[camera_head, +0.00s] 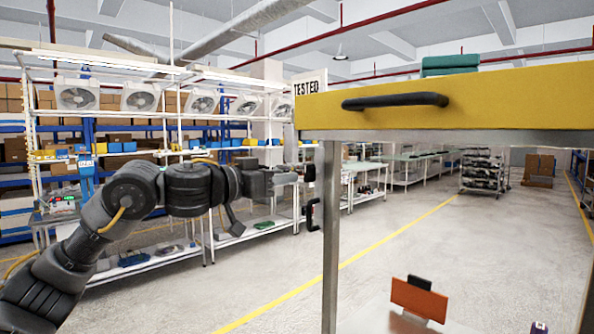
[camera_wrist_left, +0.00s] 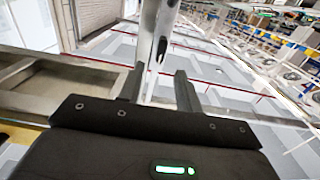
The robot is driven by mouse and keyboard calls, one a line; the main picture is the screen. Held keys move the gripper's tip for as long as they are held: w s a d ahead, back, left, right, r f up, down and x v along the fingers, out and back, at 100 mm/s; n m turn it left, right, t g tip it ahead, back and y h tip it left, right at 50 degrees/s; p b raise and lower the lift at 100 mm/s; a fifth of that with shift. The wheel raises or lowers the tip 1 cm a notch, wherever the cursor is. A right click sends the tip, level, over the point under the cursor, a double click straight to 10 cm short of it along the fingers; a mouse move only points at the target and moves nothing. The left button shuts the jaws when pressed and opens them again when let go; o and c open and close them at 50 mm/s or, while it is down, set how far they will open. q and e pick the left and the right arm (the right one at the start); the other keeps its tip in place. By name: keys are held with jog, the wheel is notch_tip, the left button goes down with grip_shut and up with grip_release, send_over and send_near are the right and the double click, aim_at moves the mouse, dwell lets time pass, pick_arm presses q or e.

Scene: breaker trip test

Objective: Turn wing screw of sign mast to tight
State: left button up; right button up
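The white TESTED sign (camera_head: 310,82) stands upright beside the yellow drawer; its mast is mostly hidden in the head view. In the left wrist view a pale metal upright (camera_wrist_left: 152,65) runs up beyond the fingers. A small dark part (camera_wrist_left: 162,48) on it may be the wing screw, but it is too small to tell its setting. My left gripper (camera_head: 303,174) reaches in from the left, close to the cart's near post. In the left wrist view the left gripper (camera_wrist_left: 158,88) has its fingers apart, with nothing clearly held. My right gripper is not in view.
The cart has a yellow drawer (camera_head: 450,102) with a black handle (camera_head: 395,102) and a metal post (camera_head: 331,235). A black bracket (camera_head: 312,214) is beside the post. An orange plate (camera_head: 418,299) stands low down. Shelving with fans (camera_head: 140,97) lies behind my arm; the floor beyond is open.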

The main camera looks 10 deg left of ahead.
aim_at(305, 172)
pick_arm(q)
jog(key=p+x, duration=0.2)
jog(key=x, duration=0.5)
jog(key=shift+r, duration=0.15)
jog(key=shift+w+d+p, duration=0.25)
jog(key=shift+w+p, duration=0.05)
jog(key=shift+w, duration=0.05)
jog(key=shift+w+a, duration=0.1)
jog(key=shift+a, duration=0.05)
